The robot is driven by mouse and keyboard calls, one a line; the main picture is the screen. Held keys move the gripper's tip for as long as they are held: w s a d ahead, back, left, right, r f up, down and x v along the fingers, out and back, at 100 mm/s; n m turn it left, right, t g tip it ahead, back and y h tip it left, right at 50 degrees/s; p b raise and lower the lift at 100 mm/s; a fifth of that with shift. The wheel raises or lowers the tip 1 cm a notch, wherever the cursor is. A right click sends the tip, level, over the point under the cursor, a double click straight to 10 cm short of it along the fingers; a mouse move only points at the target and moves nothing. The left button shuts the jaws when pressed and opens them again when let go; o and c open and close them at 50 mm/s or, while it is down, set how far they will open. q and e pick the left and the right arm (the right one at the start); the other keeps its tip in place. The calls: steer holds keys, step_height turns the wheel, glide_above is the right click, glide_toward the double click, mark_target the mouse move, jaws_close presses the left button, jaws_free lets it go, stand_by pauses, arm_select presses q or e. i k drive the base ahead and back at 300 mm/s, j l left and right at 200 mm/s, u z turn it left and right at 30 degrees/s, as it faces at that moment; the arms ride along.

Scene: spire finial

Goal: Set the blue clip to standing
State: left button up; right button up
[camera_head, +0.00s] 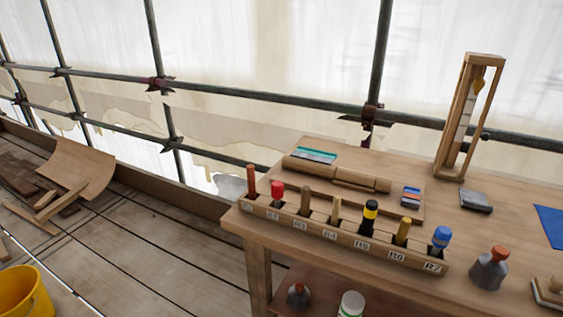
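No part is clearly recognisable as the blue clip. A small piece with blue and red bands (411,196) lies on the right end of a wooden tray (403,214) on the workbench. A flat teal piece (313,155) lies at the tray's back left, behind a long turned wooden piece (338,176). A blue-topped tool (441,237) stands in the right end slot of the labelled rack (345,235). Neither of my grippers is in view.
The rack along the bench's front edge holds several upright tools. A yellow bucket (25,294) stands on the plank floor.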

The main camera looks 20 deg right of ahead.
mark_target(410, 192)
steer(key=i+j+u, duration=0.25)
steer(key=u, duration=0.15)
steer(key=i+u, duration=0.8)
steer(key=i+z, duration=0.5)
steer(key=i+j+z, duration=0.35)
steer(key=i+z, duration=0.15)
steer(key=i, duration=0.2)
steer(key=i+z, duration=0.15)
steer(key=z, duration=0.3)
steer(key=i+z, duration=0.2)
steer(key=z, duration=0.3)
steer(key=i+z, duration=0.15)
steer(key=z, duration=0.3)
steer(key=i+j+z, duration=0.15)
steer(key=z, duration=0.35)
steer(key=i+j+z, duration=0.15)
steer(key=z, duration=0.3)
steer(key=i+j+z, duration=0.1)
steer(key=z, duration=0.35)
steer(key=i+j+z, duration=0.25)
steer(key=z, duration=0.15)
steer(key=i+j+z, duration=0.2)
steer(key=z, duration=0.25)
steer(key=i+j+z, duration=0.1)
steer(key=j+z, duration=0.3)
steer(key=i+j+z, duration=0.1)
steer(key=j+z, duration=0.35)
steer(key=i+j+z, duration=0.1)
steer(key=j+z, duration=0.2)
steer(key=j, duration=0.2)
